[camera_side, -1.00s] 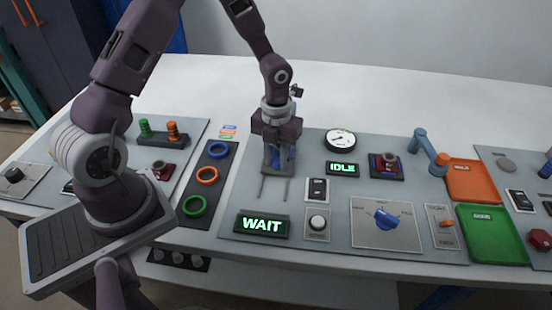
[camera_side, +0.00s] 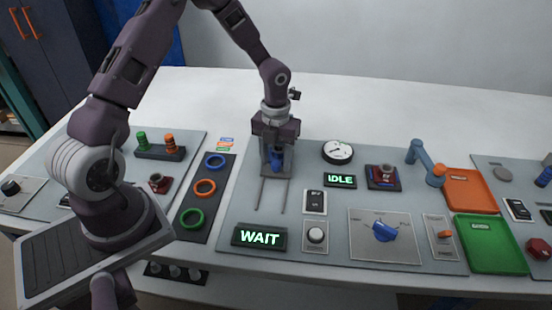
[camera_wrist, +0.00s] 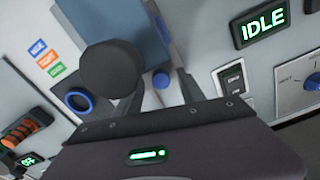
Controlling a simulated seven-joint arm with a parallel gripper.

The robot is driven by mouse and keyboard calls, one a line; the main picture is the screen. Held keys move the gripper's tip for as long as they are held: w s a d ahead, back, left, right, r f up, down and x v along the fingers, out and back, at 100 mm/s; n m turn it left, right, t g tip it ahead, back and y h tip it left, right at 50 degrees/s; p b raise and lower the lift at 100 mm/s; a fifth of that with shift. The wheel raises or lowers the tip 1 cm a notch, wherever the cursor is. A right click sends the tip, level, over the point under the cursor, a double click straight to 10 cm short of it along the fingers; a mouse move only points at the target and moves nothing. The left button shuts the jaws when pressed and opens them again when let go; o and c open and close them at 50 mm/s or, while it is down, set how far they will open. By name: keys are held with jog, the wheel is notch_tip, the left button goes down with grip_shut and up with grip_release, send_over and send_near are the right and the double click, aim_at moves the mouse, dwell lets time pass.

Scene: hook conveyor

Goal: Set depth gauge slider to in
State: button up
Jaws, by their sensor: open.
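The depth gauge has two thin pale rails (camera_side: 271,195) running toward the front of the grey panel. A blue part (camera_side: 277,158), apparently its slider, shows between my gripper fingers at the back of the rails. My gripper (camera_side: 277,162) is open and low over this part, pointing down. I cannot tell whether a finger touches it. In the wrist view, a large blue block (camera_wrist: 143,28), a dark round end (camera_wrist: 110,68) and a small blue round part (camera_wrist: 161,81) show beyond my gripper body. The exact setting of the slider is hidden.
To the right are a dial (camera_side: 338,152), the IDLE sign (camera_side: 341,181), a rocker switch (camera_side: 315,201) and a blue knob (camera_side: 383,230). The WAIT sign (camera_side: 259,237) is in front. Rings, including an orange one (camera_side: 204,188), lie left. Orange (camera_side: 473,204) and green (camera_side: 492,258) trays stand right.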

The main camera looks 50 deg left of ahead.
notch_tip(320, 180, up, 7)
jog(key=shift+f, duration=0.1)
jog(key=s+d+r+n+t+y, duration=0.1)
jog(key=s+d+r+n+t, duration=0.15)
jog(key=s+r+n, duration=0.65)
jog(key=s+d+r+n+t+y, duration=0.1)
jog(key=s+d+r+n, duration=0.4)
jog(key=r+n, duration=0.55)
jog(key=s+d+n+t+h, duration=0.1)
jog(key=s+n+t+h, duration=0.1)
jog(key=s+n, duration=0.7)
jog(key=shift+s+d+r+n, duration=0.2)
jog(key=shift+s+n, duration=0.15)
jog(key=shift+n, duration=0.4)
